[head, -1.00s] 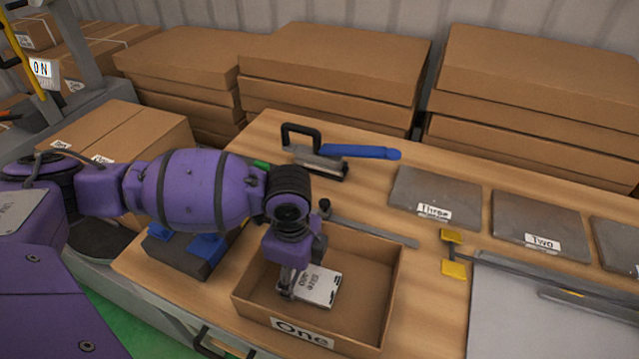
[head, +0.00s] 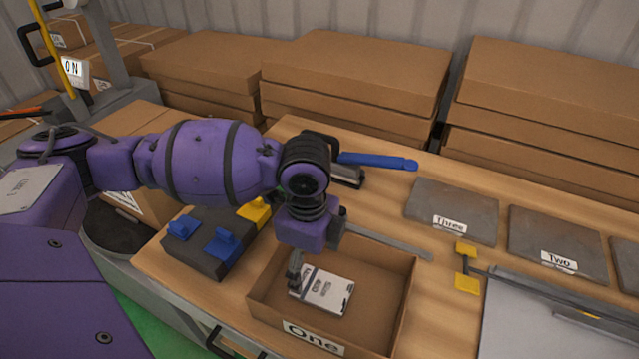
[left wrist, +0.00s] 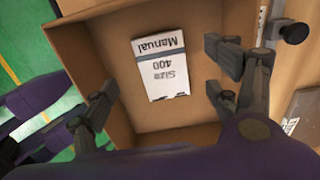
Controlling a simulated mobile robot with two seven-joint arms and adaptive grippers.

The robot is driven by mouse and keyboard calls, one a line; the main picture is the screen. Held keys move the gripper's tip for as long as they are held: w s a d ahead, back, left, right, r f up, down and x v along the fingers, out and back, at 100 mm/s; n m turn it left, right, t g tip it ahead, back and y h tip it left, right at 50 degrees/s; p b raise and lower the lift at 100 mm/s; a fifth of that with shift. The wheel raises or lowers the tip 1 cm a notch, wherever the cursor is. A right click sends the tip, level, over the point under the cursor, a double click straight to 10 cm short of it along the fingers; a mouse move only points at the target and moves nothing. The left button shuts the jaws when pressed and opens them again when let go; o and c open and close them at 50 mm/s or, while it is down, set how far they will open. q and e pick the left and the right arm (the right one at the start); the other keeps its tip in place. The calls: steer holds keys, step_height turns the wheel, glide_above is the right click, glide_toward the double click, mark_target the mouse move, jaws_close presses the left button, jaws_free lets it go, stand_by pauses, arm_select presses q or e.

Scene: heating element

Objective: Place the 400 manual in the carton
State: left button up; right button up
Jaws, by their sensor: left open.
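The 400 manual (head: 326,291), a white booklet, lies inside the open carton (head: 393,306) labelled "One". In the left wrist view the manual (left wrist: 161,66) reads "Size 400 Manual" and lies on the floor of the carton (left wrist: 75,50), near one wall. My left gripper (head: 296,272) is over the carton, just above the manual's left edge in the head view. In the left wrist view the left gripper (left wrist: 160,95) has its fingers spread wide, with nothing between them, and the manual lies beyond them. My right gripper is not in view.
Grey plates labelled "Three" (head: 452,211) and "Two" (head: 558,240) lie right of the carton. A blue-handled tool (head: 375,160) lies behind it. A dark block with blue clips (head: 205,245) stands left. Stacked cardboard boxes (head: 350,85) line the wall.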

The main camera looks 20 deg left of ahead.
arm_select(q)
steer(key=shift+r, duration=2.5)
